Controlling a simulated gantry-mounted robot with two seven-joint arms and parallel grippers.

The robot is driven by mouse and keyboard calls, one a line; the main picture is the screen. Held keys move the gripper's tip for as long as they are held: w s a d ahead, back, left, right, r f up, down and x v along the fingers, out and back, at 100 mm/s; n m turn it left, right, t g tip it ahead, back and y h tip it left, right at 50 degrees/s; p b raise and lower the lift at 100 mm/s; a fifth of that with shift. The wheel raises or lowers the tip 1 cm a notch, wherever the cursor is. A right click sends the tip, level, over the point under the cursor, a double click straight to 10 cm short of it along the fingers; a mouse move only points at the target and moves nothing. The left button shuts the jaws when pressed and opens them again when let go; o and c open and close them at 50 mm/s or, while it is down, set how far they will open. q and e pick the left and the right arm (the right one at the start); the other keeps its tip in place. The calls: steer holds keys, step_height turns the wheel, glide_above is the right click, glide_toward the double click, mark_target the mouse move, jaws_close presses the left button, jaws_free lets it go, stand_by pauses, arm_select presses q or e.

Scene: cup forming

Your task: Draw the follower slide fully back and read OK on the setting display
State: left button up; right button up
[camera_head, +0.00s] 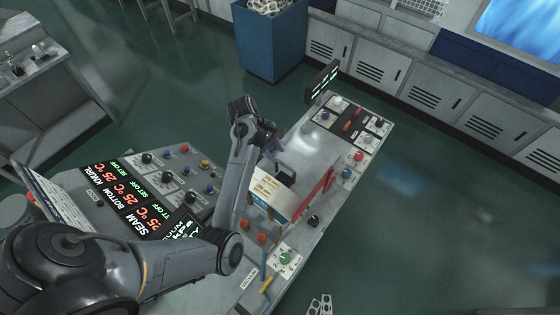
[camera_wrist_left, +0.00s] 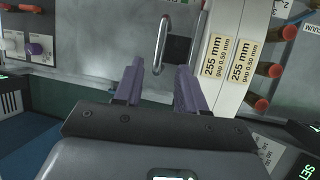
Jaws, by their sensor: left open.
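A bright metal bar handle (camera_wrist_left: 162,36) stands beside a dark block (camera_wrist_left: 178,50) in the left wrist view. I take these as part of the follower slide, though I cannot be sure. In the head view the dark block (camera_head: 287,176) sits on the bench machine by the cream label plates. My left gripper (camera_wrist_left: 158,74) is open and empty, its purple fingers apart and short of the handle. In the head view its fingers (camera_head: 275,150) are above the machine bed. The small display (camera_head: 322,81) at the machine's far end has green text too small to read. My right gripper is not in view.
Cream plates (camera_wrist_left: 229,50) read 255 mm, gap 0.50 mm. Orange-red pegs (camera_wrist_left: 270,68) stand beside them. A red bar (camera_head: 315,196) runs along the machine's right side. A control panel (camera_head: 150,200) with knobs and lit readouts stands to the left. Green floor is clear around.

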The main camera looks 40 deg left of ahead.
mark_target(283, 163)
arm_select(q)
steer(key=shift+x, duration=2.55)
jaws_close()
